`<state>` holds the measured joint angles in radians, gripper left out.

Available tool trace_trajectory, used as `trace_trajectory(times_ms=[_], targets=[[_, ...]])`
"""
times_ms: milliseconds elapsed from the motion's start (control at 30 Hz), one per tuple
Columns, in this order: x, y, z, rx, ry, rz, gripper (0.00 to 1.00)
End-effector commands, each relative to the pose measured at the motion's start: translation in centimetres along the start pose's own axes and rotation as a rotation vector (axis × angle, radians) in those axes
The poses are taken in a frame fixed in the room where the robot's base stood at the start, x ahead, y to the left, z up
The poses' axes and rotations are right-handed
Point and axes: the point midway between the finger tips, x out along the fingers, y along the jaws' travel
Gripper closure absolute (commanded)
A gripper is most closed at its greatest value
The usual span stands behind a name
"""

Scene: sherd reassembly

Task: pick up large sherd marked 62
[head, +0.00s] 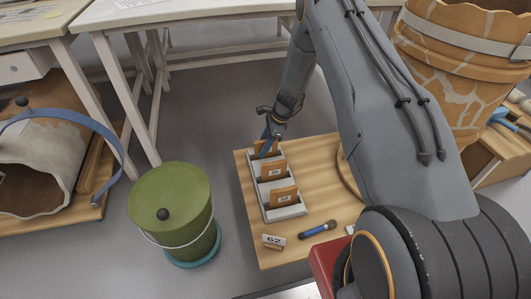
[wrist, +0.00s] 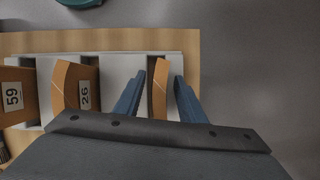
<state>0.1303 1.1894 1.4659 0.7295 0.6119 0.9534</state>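A grey slotted rack (head: 288,212) holds several orange-brown sherds standing on edge. The sherd at its far end (head: 265,147) is mostly behind my gripper in the head view. In the wrist view this sherd (wrist: 159,88) stands between the two blue fingers of my gripper (wrist: 160,90), with a small gap on each side. My gripper (head: 268,137) is open around it. No number shows on this sherd. Its neighbours are the sherd marked 26 (wrist: 70,88) and the sherd marked 59 (wrist: 18,96). A small block marked 62 (head: 273,241) lies before the rack's near end.
The rack stands on a wooden board (head: 310,160). A blue-handled brush (head: 318,229) lies near the block. A green lidded bucket (head: 175,205) stands on the floor to the left. A large mended pot (head: 460,70) stands at the upper right, beyond my arm.

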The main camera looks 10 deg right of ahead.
Motion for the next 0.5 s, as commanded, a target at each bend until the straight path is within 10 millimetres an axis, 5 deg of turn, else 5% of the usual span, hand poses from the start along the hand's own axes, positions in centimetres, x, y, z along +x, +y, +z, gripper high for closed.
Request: trace_trajectory(times_ms=[267,500], targets=[[0.75,-0.04,0.04,0.0,0.0,-0.001,0.64],[0.74,-0.03,0.02,-0.001,0.0,-0.001,1.0]])
